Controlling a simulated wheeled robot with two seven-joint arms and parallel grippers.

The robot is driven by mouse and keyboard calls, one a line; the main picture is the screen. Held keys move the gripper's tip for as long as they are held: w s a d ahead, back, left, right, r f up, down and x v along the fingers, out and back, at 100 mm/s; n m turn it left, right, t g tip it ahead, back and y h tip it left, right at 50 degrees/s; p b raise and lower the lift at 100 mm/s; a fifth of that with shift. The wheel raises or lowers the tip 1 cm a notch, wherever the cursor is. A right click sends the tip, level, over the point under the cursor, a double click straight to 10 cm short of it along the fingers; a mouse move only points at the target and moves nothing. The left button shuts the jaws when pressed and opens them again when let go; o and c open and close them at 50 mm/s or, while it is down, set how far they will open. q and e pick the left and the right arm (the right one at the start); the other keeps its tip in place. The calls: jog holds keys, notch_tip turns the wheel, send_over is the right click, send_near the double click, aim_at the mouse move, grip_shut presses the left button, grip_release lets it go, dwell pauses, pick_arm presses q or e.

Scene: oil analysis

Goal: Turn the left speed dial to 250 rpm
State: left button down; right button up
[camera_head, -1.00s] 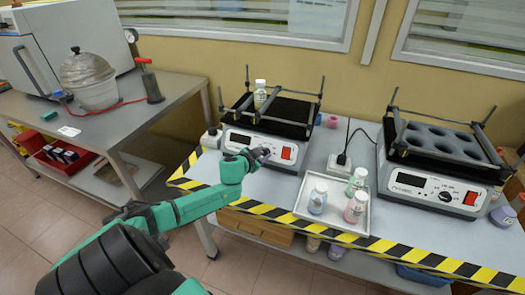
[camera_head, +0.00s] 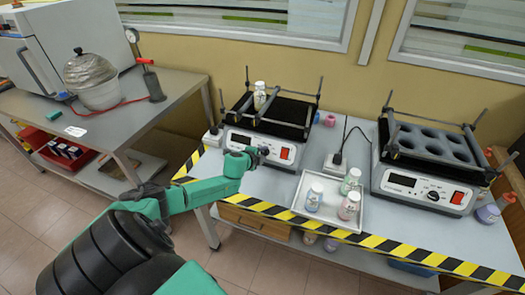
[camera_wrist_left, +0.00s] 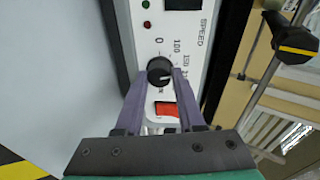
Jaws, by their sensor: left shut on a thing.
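The left shaker (camera_head: 258,140) stands on the table, its white front panel facing me. Its black speed dial (camera_wrist_left: 160,70) shows in the left wrist view between my purple fingers, with a scale marked 0, 100, 150 and further numbers partly hidden by a finger. A white mark on the dial points toward the right finger's side. My left gripper (camera_wrist_left: 157,82) is shut on the dial; in the head view the gripper (camera_head: 258,152) reaches the panel and hides the dial. The red switch (camera_wrist_left: 167,108) sits beside the dial. The display's reading is not legible. My right gripper is not in view.
A white tray (camera_head: 338,222) with several bottles lies in front, right of my left arm. A bottle (camera_head: 260,95) stands on the left shaker's platform. A second shaker (camera_head: 428,165) with a round-holed rack stands at right. Striped tape (camera_head: 372,241) marks the table's front edge.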

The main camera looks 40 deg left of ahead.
pick_arm(q)
jog(key=m+p, duration=0.1)
jog(key=m, duration=0.2)
jog(key=shift+r+m+p, duration=0.15)
jog(key=shift+m+p, duration=0.15)
jog(key=shift+p, duration=0.1)
jog(key=m+g+p, duration=0.1)
jog(key=m, duration=0.2)
jog(key=shift+d+y+p, duration=0.1)
jog(key=shift+y+p, duration=0.2)
jog(key=m+p, duration=0.1)
jog(key=m, duration=0.2)
jog(key=shift+f+m+y+p, duration=0.2)
jog(key=shift+m+y+p, duration=0.25)
jog(key=shift+m, duration=0.85)
jog(key=c, duration=0.5)
grip_release()
